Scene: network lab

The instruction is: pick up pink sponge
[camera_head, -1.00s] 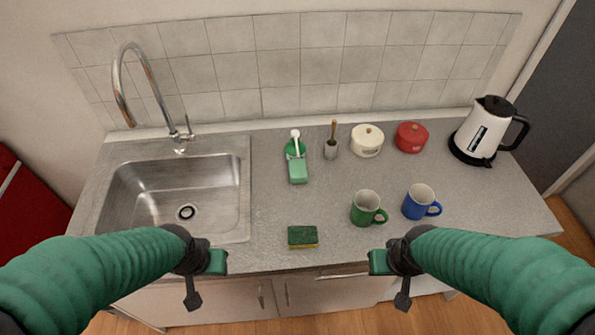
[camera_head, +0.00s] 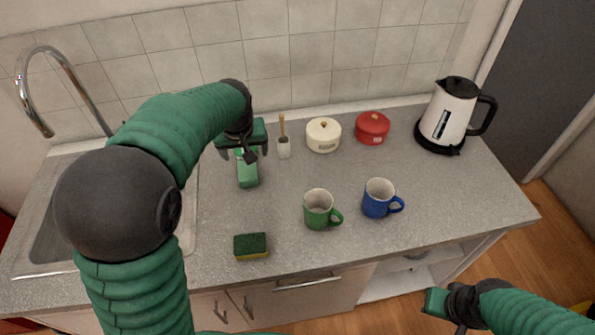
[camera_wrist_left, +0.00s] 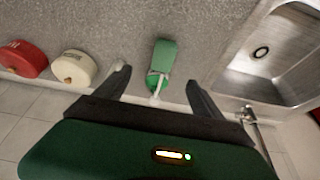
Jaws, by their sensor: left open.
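No pink sponge shows. A sponge (camera_head: 251,246) with a dark green top and yellow underside lies on the counter near its front edge. My left gripper (camera_head: 243,152) is open and empty, reaching over the back of the counter above a green soap bottle (camera_head: 247,174), well behind the sponge. In the left wrist view the bottle (camera_wrist_left: 162,62) with its white pump shows between my two open fingers (camera_wrist_left: 158,92), apart from them; the sponge is not in that view. My right gripper (camera_head: 448,304) is at the lower right, off the counter's front; its finger opening is unclear.
A green mug (camera_head: 318,210) and a blue mug (camera_head: 378,199) stand right of the sponge. A brush in a holder (camera_head: 284,148), cream pot (camera_head: 323,135), red pot (camera_head: 372,128) and kettle (camera_head: 447,115) line the back. The sink (camera_head: 50,235) is left, partly hidden by my arm.

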